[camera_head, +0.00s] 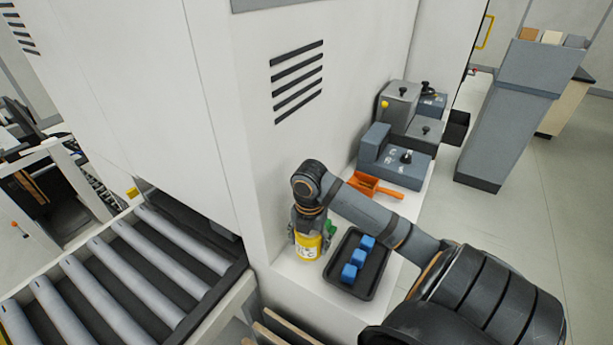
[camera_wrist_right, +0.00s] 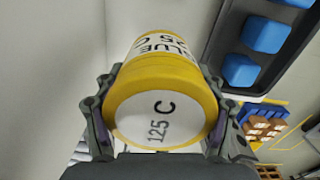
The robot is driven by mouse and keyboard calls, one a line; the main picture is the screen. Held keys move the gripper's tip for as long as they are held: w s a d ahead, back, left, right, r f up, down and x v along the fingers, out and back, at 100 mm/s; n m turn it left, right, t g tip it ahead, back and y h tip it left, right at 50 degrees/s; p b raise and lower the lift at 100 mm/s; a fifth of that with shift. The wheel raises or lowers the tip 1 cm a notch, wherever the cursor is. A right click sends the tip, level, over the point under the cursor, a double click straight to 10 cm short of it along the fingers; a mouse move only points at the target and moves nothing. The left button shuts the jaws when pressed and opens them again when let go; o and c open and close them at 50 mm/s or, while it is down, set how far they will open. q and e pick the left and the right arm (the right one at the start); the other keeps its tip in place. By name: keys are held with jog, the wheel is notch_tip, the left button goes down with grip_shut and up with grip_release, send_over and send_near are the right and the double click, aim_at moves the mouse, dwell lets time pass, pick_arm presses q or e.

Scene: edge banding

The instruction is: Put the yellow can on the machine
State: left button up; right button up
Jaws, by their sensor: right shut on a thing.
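The yellow can (camera_head: 307,247) has a white label and stands roughly upright at the left end of the white machine ledge (camera_head: 325,312). My right gripper (camera_head: 308,226) comes down over it from above and is shut around it. In the right wrist view the can (camera_wrist_right: 162,75) sits between both fingers, its white "125 C" lid facing the camera and "GLUE" lettering behind. Whether its base touches the ledge cannot be told. My left gripper is in neither view.
A black tray (camera_head: 372,281) with blue blocks (camera_head: 357,257) lies just right of the can. A green item (camera_head: 331,228) is close behind it. The machine wall (camera_head: 300,140) rises behind; a roller conveyor (camera_head: 120,270) is at left.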

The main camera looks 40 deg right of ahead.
aim_at(306, 253)
jog(key=shift+a+f, duration=0.4)
jog(key=shift+f, duration=0.05)
notch_tip(306, 253, down, 3)
jog(key=shift+a+f+p, duration=0.1)
jog(key=shift+a+p, duration=0.05)
jog(key=shift+p, duration=0.5)
jog(key=shift+f, duration=0.15)
jog(key=shift+f, duration=0.1)
jog(key=o, duration=1.8)
jog(key=shift+c, duration=0.2)
